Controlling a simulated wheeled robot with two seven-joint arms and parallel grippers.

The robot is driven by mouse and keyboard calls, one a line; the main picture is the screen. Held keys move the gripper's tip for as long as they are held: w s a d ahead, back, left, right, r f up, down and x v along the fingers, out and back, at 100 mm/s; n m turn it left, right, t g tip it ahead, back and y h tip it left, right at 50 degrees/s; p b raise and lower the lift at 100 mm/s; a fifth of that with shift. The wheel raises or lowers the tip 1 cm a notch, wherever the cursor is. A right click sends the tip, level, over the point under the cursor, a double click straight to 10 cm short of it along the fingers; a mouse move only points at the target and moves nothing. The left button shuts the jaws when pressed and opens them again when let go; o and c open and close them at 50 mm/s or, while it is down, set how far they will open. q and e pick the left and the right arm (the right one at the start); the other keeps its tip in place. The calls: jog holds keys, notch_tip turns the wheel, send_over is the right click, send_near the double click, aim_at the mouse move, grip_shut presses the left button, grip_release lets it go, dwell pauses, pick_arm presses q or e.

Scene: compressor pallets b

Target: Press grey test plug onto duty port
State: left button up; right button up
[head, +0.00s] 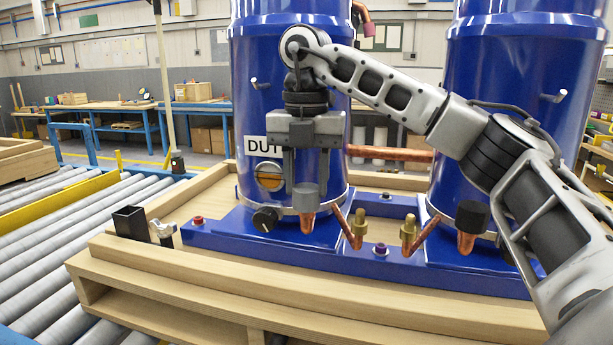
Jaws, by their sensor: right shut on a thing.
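The grey test plug (306,198) is a short grey cylinder between the fingertips of my right gripper (306,182). The gripper points straight down and is shut on it, in front of the left blue compressor (250,115). A copper stub, the duty port (307,223), shows directly below the plug. The plug's lower edge meets or overlaps the stub's top in the picture; I cannot tell how far it is on. My left gripper is not in view.
A second blue compressor (500,130) stands at right, with a black cap (472,216) on its copper stub. Brass fittings (358,229) stand between them. A black square tube (130,222) stands on the wooden pallet's (180,262) front left. A roller conveyor (60,240) runs at left.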

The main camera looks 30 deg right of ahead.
aim_at(306, 187)
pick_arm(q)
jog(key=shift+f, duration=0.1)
pick_arm(e)
jog(key=shift+f, duration=0.15)
jog(key=o, duration=1)
jog(key=shift+r, duration=0.5)
pick_arm(q)
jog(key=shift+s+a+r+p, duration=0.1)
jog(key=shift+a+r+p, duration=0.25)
jog(key=shift+p, duration=0.6)
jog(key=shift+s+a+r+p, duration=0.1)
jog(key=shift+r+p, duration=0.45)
jog(key=shift+p, duration=0.4)
pick_arm(e)
jog(key=shift+r, duration=7.5)
